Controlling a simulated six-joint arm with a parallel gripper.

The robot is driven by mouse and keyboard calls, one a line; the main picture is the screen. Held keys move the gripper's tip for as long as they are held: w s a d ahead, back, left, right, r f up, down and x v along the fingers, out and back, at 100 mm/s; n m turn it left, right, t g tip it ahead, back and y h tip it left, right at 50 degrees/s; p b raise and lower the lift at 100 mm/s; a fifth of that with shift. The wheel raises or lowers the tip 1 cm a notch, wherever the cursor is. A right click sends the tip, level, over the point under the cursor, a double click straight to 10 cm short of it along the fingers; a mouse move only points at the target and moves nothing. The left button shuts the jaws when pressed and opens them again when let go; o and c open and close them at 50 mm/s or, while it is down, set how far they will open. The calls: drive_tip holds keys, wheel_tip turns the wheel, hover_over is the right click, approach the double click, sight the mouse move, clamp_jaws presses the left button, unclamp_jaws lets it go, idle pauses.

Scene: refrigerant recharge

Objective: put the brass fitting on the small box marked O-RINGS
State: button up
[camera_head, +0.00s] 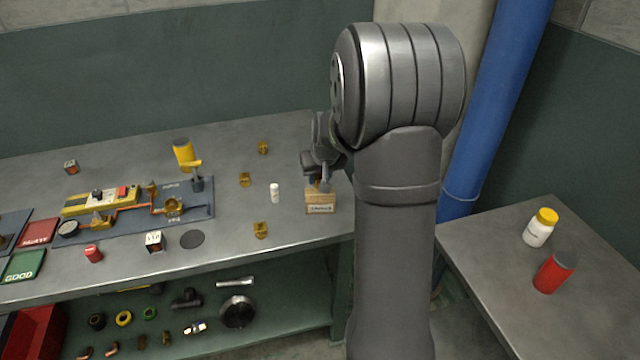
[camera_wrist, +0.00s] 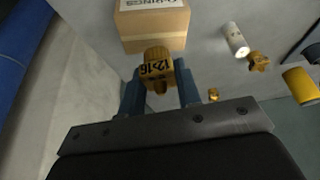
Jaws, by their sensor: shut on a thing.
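The small cardboard box marked O-RINGS (camera_head: 320,203) stands near the right end of the workbench, and it also shows at the top of the wrist view (camera_wrist: 153,28). My gripper (camera_head: 318,183) is low at the top of the box, by its back side. The fitting overlaps the box's near edge in that view. I cannot tell whether it touches the box. In the head view the fitting is mostly hidden by my gripper.
Other brass fittings (camera_head: 244,179) lie loose left of the box. A yellow cylinder (camera_head: 185,154) stands further left by the blue mat (camera_head: 205,211). A side table (camera_head: 500,245) at right holds a yellow-capped bottle and a red can.

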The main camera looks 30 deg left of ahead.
drive_tip(key=shift+f, duration=1.4)
drive_tip(key=shift+f, duration=0.1)
drive_tip(key=o, duration=1)
drive_tip(key=v, duration=1.2)
